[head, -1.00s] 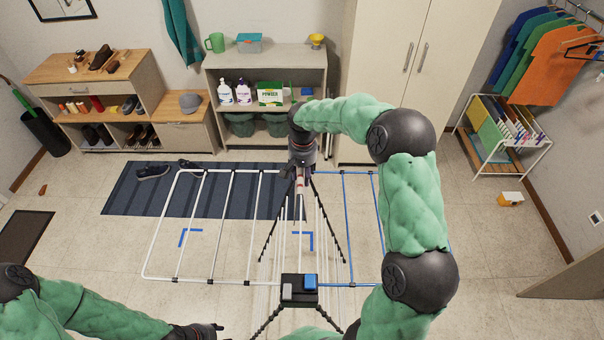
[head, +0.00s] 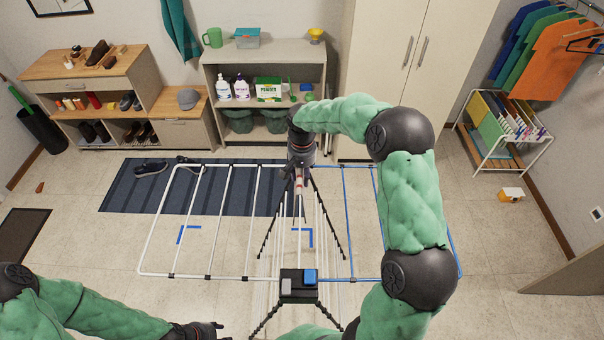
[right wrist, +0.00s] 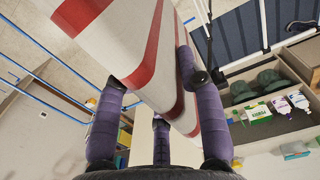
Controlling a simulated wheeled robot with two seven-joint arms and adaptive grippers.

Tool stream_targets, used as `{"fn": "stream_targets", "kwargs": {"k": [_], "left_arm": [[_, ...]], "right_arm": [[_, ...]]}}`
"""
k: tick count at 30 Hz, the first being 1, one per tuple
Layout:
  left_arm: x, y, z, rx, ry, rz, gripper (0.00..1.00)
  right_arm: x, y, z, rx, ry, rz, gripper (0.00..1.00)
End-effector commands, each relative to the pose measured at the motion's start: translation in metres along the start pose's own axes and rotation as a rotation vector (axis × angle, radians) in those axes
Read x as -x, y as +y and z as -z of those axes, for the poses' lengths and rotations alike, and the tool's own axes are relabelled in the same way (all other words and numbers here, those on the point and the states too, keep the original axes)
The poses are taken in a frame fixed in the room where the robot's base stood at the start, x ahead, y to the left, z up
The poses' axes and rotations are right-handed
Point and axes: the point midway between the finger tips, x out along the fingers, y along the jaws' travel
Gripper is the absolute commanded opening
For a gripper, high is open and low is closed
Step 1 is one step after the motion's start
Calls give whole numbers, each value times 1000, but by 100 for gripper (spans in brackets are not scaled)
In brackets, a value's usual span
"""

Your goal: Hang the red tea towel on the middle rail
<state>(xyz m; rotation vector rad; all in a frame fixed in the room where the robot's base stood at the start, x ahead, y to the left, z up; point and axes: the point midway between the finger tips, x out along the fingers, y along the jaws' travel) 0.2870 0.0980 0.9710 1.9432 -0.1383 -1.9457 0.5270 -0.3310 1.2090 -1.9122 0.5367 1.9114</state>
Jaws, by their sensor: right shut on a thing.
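The tea towel is white with red stripes (right wrist: 165,60). In the right wrist view it runs up between the purple fingers of my right gripper (right wrist: 155,95), which is shut on it. In the head view my right gripper (head: 299,168) is over the far end of the drying rack, and only a thin red and white strip of towel (head: 299,184) shows below it. The drying rack (head: 205,278) has white rails at left and centre and blue rails at right. Whether the towel touches a rail cannot be told. My left gripper (head: 203,330) is low at the front left, away from the rack.
A dark striped mat (head: 125,195) lies under the rack's left side, with shoes on it. A shelf unit (head: 265,55) with bottles and a box stands behind the rack. A tall cupboard (head: 385,60) is behind my right arm. A small white stand (head: 500,150) is at right.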

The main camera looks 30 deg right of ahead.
Motion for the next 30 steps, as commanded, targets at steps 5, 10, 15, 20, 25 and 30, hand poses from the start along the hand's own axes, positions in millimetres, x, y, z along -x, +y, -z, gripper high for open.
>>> {"fn": "stream_targets", "kwargs": {"k": [5, 10, 15, 20, 25, 30], "left_arm": [[0, 0, 0, 0, 0, 0, 40], [0, 0, 0, 0, 0, 0, 40], [-2, -1, 0, 0, 0, 0, 40], [-8, -3, 0, 0, 0, 0, 40], [-14, -5, 1, 0, 0, 0, 40], [-19, -7, 1, 0, 0, 0, 40]], "right_arm": [[0, 0, 0, 0, 1, 0, 0], [0, 0, 0, 0, 1, 0, 0], [-3, 0, 0, 0, 1, 0, 0], [-10, 0, 0, 0, 0, 0, 0], [-20, 0, 0, 0, 0, 0, 0], [-28, 0, 0, 0, 0, 0, 0]]}}
